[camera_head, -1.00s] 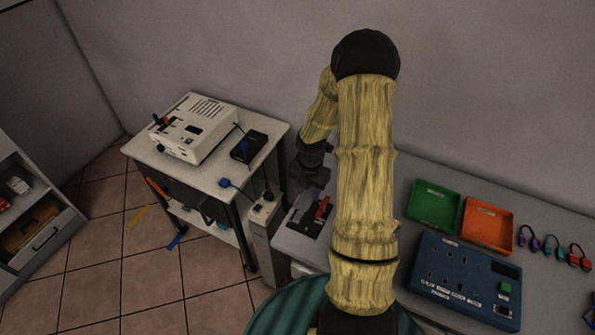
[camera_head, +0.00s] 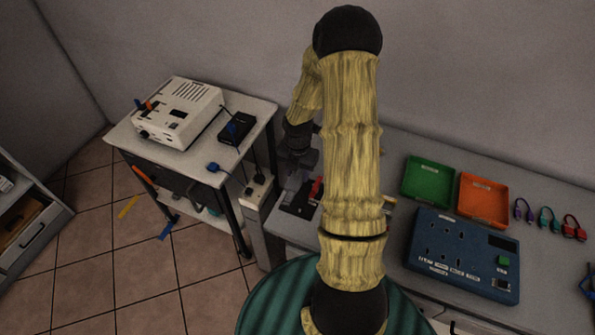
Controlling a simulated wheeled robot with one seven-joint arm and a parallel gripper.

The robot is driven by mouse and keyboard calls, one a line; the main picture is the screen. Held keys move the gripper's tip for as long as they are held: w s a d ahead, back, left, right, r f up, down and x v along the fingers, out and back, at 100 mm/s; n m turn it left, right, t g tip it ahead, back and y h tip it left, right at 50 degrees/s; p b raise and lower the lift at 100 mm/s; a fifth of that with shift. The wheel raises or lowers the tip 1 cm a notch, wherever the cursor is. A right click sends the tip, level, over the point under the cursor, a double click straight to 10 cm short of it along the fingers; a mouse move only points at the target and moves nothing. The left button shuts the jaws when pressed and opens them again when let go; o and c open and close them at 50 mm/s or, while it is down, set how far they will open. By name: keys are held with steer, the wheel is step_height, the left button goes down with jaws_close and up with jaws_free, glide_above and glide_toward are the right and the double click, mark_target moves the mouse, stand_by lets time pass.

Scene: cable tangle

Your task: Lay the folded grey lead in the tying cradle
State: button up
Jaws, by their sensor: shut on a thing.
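My gripper (camera_head: 298,180) hangs pointing down at the left end of the bench, partly behind my arm. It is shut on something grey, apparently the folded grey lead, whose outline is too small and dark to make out. Directly below and beside it lies a dark flat piece (camera_head: 297,205) with a red part (camera_head: 316,189) standing on its right. This may be the tying cradle, but its shape is partly hidden by the gripper and arm. I cannot tell whether the gripper or its load touches it.
On the bench (camera_head: 400,267) to the right are a green tray (camera_head: 428,181), an orange tray (camera_head: 483,200), a blue socket panel (camera_head: 462,255) and several coloured leads (camera_head: 549,219). A side table (camera_head: 190,160) at left holds a white device (camera_head: 180,112) and a black box (camera_head: 236,132).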

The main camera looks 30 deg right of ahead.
steer(key=f+b, duration=0.2)
steer(key=f, duration=0.1)
steer(key=shift+s+d, duration=0.1)
steer(key=shift+s, duration=0.1)
step_height(320, 180, down, 5)
steer(key=b, duration=0.5)
steer(key=shift+r, duration=0.15)
steer(key=shift+w+p, duration=0.1)
steer(key=shift+p, duration=0.2)
steer(key=shift+f, duration=0.5)
stand_by(0.5)
steer(key=o, duration=1.1)
